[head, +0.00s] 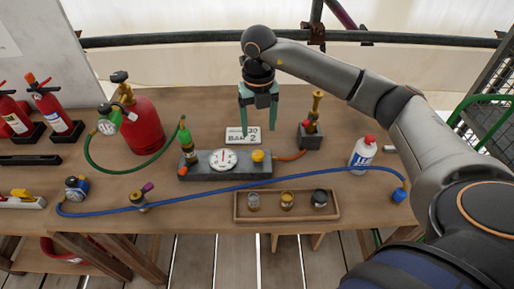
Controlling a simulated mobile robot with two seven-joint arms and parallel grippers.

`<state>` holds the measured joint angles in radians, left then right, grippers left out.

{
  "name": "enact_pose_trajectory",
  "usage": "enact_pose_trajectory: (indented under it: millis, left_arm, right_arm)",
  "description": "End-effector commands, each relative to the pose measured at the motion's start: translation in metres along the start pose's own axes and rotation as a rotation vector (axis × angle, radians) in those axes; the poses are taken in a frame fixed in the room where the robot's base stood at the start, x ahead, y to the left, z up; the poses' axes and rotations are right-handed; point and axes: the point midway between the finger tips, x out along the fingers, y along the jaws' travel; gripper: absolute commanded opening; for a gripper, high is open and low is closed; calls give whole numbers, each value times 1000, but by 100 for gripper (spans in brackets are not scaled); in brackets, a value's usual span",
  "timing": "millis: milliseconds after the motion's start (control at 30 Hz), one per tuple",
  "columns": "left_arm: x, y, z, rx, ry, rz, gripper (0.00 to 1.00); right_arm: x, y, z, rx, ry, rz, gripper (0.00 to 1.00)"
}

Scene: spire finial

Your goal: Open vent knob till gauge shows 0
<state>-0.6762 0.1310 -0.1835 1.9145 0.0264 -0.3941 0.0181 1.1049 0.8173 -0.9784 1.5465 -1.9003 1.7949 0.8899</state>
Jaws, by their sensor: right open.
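A round white gauge (223,160) sits on a grey block (200,173) in the middle of the bench. Its needle is too small to read. A yellow knob (258,156) stands on the same block, right of the gauge; I cannot tell for sure that it is the vent knob. A green valve piece (187,145) stands at the block's left end. My right gripper (258,130) has teal fingers pointing down, apart and empty, behind and above the yellow knob. My left gripper is out of view.
A white card (243,135) stands behind the block. A red gas cylinder (144,126) with a green hose is at left. A blue hose (235,187) crosses in front. A wooden tray (270,217) holds small jars. A white bottle (361,153) stands at right.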

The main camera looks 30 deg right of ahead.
Motion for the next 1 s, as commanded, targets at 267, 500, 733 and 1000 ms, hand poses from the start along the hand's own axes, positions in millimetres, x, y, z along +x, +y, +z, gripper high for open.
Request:
enact_pose_trajectory:
  millis: [267,500,733,1000]
  left_arm:
    - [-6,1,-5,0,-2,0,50]
    - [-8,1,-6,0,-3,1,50]
    - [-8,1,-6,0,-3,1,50]
    - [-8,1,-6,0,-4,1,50]
  right_arm:
    - [58,1,-1,-2,5,2,74]
    - [91,1,0,-3,2,3,74]
    - [100,2,0,-4,1,4,74]
    - [100,2,0,-4,1,4,63]
